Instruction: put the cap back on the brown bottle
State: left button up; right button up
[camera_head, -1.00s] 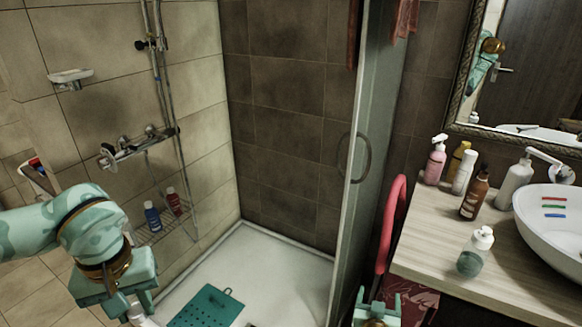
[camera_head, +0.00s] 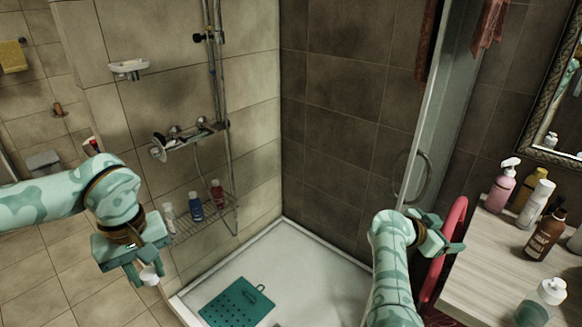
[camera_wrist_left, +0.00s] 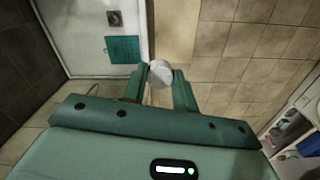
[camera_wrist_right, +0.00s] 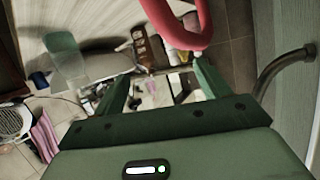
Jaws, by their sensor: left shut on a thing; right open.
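The brown bottle (camera_head: 545,233) stands upright on the wooden counter at the right of the head view. Its neck is dark, and I cannot tell how its top ends. My left gripper (camera_head: 146,268) is shut on a small white cap (camera_head: 150,277), held in the air left of the shower tray, far from the bottle. The cap also shows between the fingertips in the left wrist view (camera_wrist_left: 160,73). My right gripper (camera_head: 450,235) is open and empty, left of the counter and close to the red loop. Its spread fingers show in the right wrist view (camera_wrist_right: 163,88).
Pink (camera_head: 500,187), yellow (camera_head: 526,190) and white (camera_head: 536,206) bottles crowd behind the brown one. A clear bottle (camera_head: 540,302) stands in front. A red loop (camera_head: 453,240) rises beside the counter (camera_head: 490,270). The glass door (camera_head: 437,130) stands behind my right gripper.

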aim_at(550, 228)
jog(key=i+l, duration=0.1)
jog(key=l, duration=0.4)
jog(key=i+l, duration=0.1)
jog(key=l, duration=0.85)
jog(key=j+z, duration=0.15)
jog(key=i+j, duration=0.05)
jog(key=j, duration=0.1)
